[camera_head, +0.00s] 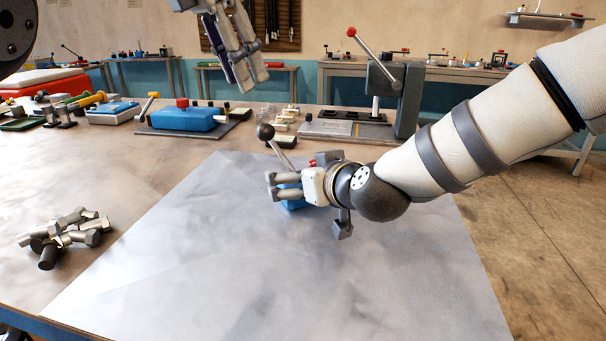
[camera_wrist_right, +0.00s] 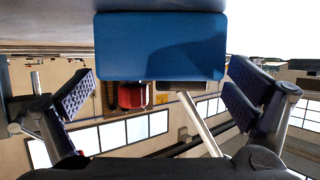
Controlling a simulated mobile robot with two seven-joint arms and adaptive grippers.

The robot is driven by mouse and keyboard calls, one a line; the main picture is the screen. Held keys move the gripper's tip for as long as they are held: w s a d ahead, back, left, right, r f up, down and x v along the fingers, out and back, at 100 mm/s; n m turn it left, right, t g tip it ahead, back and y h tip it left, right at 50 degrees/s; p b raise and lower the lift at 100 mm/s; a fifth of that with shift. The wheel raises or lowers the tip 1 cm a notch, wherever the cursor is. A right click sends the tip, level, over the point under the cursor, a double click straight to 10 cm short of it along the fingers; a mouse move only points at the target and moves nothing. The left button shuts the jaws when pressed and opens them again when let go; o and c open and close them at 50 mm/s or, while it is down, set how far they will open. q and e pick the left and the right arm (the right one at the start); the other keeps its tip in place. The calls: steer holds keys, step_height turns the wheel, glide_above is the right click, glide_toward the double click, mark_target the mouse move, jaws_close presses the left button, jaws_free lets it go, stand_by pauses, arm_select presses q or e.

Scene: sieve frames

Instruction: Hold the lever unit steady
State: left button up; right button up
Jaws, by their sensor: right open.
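The lever unit has a blue body (camera_head: 293,202), mostly hidden behind my right gripper in the head view. Its slanted lever with a dark ball knob (camera_head: 265,131) stands above the gripper. My right gripper (camera_head: 272,187) is low over the grey mat, its fingers at the blue body. In the right wrist view the blue body (camera_wrist_right: 160,45) lies ahead between the two open fingers (camera_wrist_right: 158,98), with a gap visible on each side. A grey rod (camera_wrist_right: 200,122) and a red part (camera_wrist_right: 132,97) show below it. My left gripper (camera_head: 250,80) hangs empty above the table's back; its finger gap is unclear.
A pile of bolts (camera_head: 65,236) lies on the table at left. A blue unit with a red knob (camera_head: 188,117) and a grey stand with a red-tipped lever (camera_head: 395,95) are at the back. The front of the grey mat (camera_head: 270,290) is clear.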

steer(key=shift+w+a+f, duration=0.15)
steer(key=shift+w+a, duration=0.05)
steer(key=shift+w, duration=0.2)
steer(key=c, duration=1.7)
steer(key=c, duration=0.3)
steer(key=shift+c, duration=0.2)
